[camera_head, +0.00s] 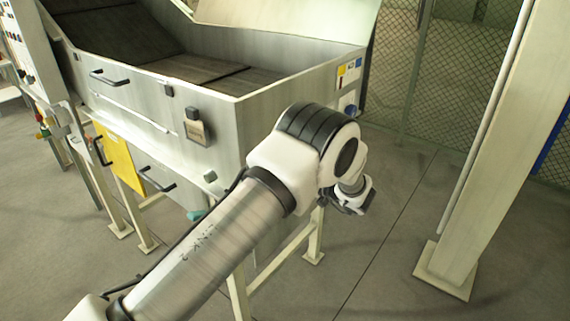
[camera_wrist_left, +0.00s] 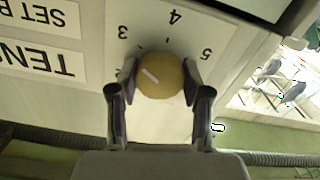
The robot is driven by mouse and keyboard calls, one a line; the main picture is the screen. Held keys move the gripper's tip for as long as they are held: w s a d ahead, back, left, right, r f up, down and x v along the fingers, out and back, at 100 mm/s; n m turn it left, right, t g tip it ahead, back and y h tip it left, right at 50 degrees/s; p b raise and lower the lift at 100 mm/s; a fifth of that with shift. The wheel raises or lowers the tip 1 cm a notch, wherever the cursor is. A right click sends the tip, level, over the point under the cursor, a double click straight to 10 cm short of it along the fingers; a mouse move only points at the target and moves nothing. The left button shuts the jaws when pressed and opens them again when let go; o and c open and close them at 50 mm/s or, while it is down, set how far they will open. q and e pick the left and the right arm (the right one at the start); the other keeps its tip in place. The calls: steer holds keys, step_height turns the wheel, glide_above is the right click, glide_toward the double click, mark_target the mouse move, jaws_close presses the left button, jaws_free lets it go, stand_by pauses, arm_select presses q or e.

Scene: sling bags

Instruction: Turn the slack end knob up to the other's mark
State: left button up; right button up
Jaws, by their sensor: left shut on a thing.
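In the left wrist view a round tan knob (camera_wrist_left: 165,86) sits on a pale panel. A short white line on it lies left of the knob's middle and slants toward the upper left, roughly the side of the 3. The numerals 3, 4 and 5 (camera_wrist_left: 207,54) curve around it. My left gripper (camera_wrist_left: 160,80) is shut on this knob, one finger on each side. In the head view my left gripper (camera_head: 350,196) is small beside the machine's end, and the held knob is hidden there. I cannot make out the other end's knob or its mark. My right gripper is not in view.
The metal machine (camera_head: 270,105) with black handles fills the upper left of the head view. Labels (camera_wrist_left: 45,65) with partly cut lettering lie left of the knob. A cream post (camera_head: 490,150) stands at the right, with open floor (camera_head: 390,250) between.

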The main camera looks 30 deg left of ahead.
arm_select(q)
steer(key=shift+r, duration=0.1)
steer(key=m+p, duration=0.4)
steer(key=m, duration=0.7)
steer(key=shift+r, duration=0.1)
steer(key=m+p, duration=0.1)
steer(key=m, duration=0.5)
steer(key=shift+m+p, duration=0.3)
steer(key=shift+p, duration=0.05)
steer(key=m+p, duration=0.1)
steer(key=m, duration=0.4)
steer(key=shift+m, duration=0.4)
steer(key=o, duration=1)
steer(key=shift+c, duration=0.2)
steer(key=shift+o, duration=1)
steer(key=shift+a, duration=0.1)
